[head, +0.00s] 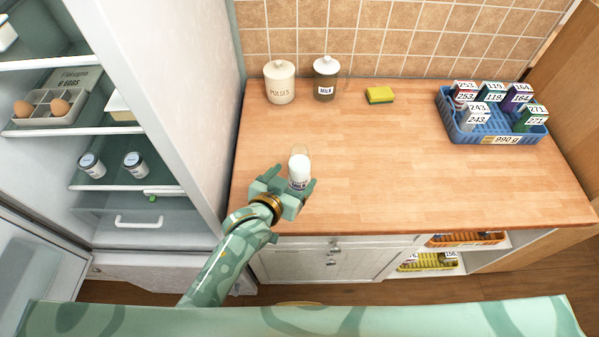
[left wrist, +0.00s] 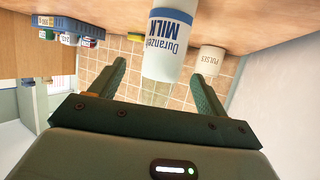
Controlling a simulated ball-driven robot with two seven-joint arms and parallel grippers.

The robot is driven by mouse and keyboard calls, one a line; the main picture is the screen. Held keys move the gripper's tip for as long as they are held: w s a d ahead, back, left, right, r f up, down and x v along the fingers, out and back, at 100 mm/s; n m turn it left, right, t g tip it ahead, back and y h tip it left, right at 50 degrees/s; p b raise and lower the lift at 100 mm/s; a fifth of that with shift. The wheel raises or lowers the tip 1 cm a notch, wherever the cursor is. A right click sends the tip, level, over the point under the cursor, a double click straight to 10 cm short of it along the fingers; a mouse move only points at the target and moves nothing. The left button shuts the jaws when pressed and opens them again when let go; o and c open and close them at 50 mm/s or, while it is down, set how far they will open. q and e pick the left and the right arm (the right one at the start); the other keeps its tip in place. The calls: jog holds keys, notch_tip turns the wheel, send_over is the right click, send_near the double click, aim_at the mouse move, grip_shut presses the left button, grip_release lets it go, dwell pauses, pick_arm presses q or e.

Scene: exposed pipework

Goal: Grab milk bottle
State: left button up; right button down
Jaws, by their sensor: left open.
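The milk bottle (head: 299,172) stands upright on the wooden counter near its front edge. My right gripper is not in view.
The wooden counter (head: 380,150) is clear around the bottle. A blue basket (head: 488,130) holds several cartons at right. The open fridge (head: 170,80) stands close at left.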

aim_at(295, 174)
pick_arm(q)
jog(key=b+x, duration=0.1)
jog(key=x, duration=0.4)
jog(key=shift+w+a+f, duration=0.1)
jog(key=shift+w+f, duration=0.15)
jog(key=shift+f, duration=0.05)
jog(key=shift+s+r, duration=0.1)
jog(key=c, duration=1.4)
